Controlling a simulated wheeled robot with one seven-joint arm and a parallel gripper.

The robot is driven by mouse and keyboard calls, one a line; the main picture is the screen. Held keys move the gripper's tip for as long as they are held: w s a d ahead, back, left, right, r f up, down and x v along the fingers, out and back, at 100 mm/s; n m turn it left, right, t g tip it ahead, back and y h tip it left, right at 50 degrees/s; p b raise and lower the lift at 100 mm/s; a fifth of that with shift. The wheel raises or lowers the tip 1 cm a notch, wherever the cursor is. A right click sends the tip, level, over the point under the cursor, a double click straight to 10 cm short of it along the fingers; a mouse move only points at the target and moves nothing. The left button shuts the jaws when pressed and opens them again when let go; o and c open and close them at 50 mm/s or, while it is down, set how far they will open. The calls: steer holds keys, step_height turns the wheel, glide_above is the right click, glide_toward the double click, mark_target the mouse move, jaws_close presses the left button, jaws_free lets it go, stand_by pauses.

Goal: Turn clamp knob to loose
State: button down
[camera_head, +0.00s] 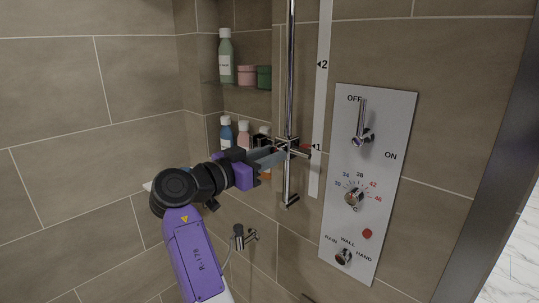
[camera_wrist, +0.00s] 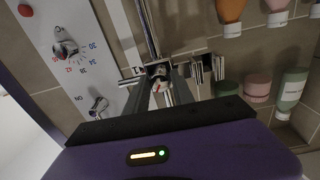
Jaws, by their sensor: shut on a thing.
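The chrome clamp (camera_head: 292,143) sits on the vertical rail (camera_head: 291,60), level with the mark "1" on the white scale strip (camera_head: 322,95). My gripper (camera_head: 279,156) reaches it from the left, and its fingers hide part of the clamp. In the wrist view, the picture is turned over; the clamp knob (camera_wrist: 158,72) lies between the two fingertips of my gripper (camera_wrist: 163,88). The fingers are shut on the knob. A small red mark shows by the knob, but its exact setting is too small to read.
A control panel (camera_head: 382,130) with a lever and dials is right of the rail. Niche shelves (camera_head: 245,88) with bottles and jars stand behind the rail, at left. A small hand shower holder (camera_head: 240,238) is below. Tiled wall at left is bare.

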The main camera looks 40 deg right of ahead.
steer(key=n+p, duration=0.2)
steer(key=n, duration=0.2)
steer(key=n+p, duration=0.3)
steer(key=n, duration=0.1)
steer(key=n+p, duration=0.2)
steer(key=n, duration=0.2)
steer(key=shift+s+r+n, duration=0.2)
steer(key=shift+r+n, duration=0.05)
steer(key=shift+n, duration=0.15)
steer(key=shift+f+n+t+p, duration=0.1)
steer(key=shift+n+t+p, duration=0.2)
steer(key=shift+n+p, duration=1.35)
steer(key=shift+n, duration=0.35)
steer(key=c, duration=1.1)
jaws_free()
steer(key=shift+f, duration=0.1)
steer(key=shift+a, duration=0.15)
